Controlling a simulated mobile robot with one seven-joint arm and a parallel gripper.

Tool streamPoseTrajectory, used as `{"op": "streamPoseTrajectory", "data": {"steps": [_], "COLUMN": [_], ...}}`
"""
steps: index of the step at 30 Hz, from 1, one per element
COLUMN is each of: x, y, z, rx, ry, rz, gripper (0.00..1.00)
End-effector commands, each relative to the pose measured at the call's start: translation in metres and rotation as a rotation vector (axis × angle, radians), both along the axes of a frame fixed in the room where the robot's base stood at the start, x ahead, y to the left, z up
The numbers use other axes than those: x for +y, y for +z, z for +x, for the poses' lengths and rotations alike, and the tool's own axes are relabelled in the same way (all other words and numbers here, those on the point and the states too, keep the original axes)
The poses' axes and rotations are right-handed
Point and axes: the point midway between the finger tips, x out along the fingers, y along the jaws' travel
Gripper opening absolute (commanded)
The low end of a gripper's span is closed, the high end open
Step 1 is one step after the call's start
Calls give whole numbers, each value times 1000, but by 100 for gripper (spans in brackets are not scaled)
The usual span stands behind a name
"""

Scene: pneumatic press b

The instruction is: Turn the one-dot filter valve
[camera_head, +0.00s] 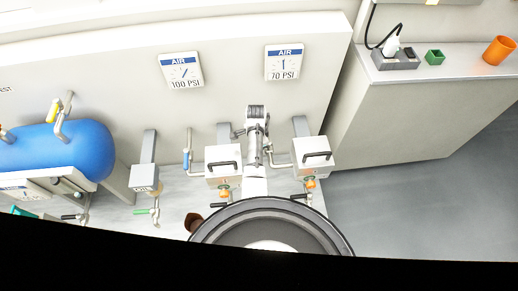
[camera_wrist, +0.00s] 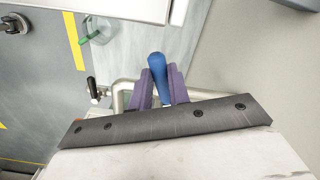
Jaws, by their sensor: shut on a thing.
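In the wrist view, my gripper (camera_wrist: 160,76) has its two purple fingers shut on a blue handle (camera_wrist: 158,66). The rounded end of the handle sticks out past the fingertips. A metal pipe (camera_wrist: 120,98) runs behind the fingers. A small black lever (camera_wrist: 93,90) is on the pipe's left. In the head view, two light boxes (camera_head: 223,165) (camera_head: 311,156) with black handles have orange parts and black levers below. A blue handle (camera_head: 186,159) stands on a pipe left of them. No dot marks can be made out. My gripper is hidden in the head view.
A blue tank (camera_head: 70,148) stands at the left. Open floor (camera_head: 430,210) lies at the right below the counter (camera_head: 435,70).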

Motion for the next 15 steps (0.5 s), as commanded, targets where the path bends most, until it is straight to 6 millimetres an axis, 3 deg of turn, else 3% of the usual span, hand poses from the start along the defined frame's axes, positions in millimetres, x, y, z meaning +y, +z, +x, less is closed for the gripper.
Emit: {"op": "streamPoseTrajectory", "data": {"steps": [15], "x": [8], "y": [0], "z": [19], "rx": [-5], "ry": [-335], "rz": [-1], "gripper": [0]}}
